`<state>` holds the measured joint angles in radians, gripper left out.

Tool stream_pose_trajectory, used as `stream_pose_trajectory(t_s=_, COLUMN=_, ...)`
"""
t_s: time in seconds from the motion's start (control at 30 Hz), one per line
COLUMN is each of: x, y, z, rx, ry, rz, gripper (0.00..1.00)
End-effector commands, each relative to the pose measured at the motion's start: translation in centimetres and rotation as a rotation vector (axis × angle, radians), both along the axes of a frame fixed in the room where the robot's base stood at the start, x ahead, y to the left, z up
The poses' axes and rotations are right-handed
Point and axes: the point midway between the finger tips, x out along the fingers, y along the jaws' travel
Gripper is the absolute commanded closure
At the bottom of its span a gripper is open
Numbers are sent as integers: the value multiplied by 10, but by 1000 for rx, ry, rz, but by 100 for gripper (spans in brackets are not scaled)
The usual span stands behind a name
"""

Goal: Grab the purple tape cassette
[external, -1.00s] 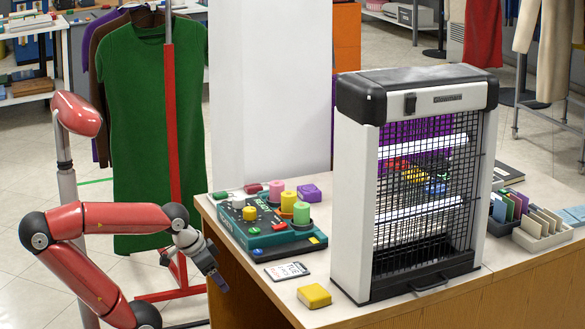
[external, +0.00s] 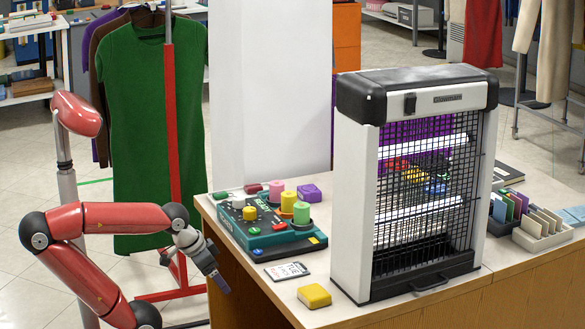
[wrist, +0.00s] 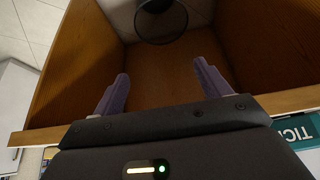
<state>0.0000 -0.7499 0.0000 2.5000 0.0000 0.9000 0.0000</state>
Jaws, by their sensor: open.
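The purple tape cassette (external: 309,192) is a small rounded block on the counter, behind the teal device and right of the pink cylinder. It does not show in the wrist view. My gripper (external: 216,277) hangs off the counter's left side, pointing down, well apart from the cassette. In the wrist view my gripper (wrist: 162,85) has its two purple-grey fingers spread with nothing between them.
A teal device (external: 270,235) with coloured cylinders stands left of the cassette. A tall white caged appliance (external: 350,190) stands to its right. A yellow block (external: 314,295) lies near the front. The wooden counter's hollow (wrist: 190,60) faces my gripper.

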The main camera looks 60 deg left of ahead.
Motion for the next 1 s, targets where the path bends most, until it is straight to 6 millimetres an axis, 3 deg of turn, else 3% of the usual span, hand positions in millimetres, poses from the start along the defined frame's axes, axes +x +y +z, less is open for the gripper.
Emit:
stream_pose_trajectory(t_s=0.1, x=0, y=0, z=0, rx=0, ry=0, rz=0, gripper=13)
stream_pose_trajectory(t_s=0.33, x=0, y=0, z=1, rx=0, ry=-1, rz=0, gripper=13)
stream_pose_trajectory(t_s=0.43, x=1, y=0, z=15, rx=0, ry=-6, rz=0, gripper=13)
stream_pose_trajectory(t_s=0.47, x=1, y=0, z=24, rx=0, ry=-7, rz=0, gripper=13)
stream_pose_trajectory(t_s=0.7, x=1, y=0, z=144, rx=0, ry=-6, rz=0, gripper=13)
stream_pose_trajectory(t_s=0.83, x=2, y=0, z=202, rx=0, ry=-4, rz=0, gripper=13)
stream_pose_trajectory(t_s=1.0, x=75, y=21, z=226, rx=-2, ry=11, rz=9, gripper=13)
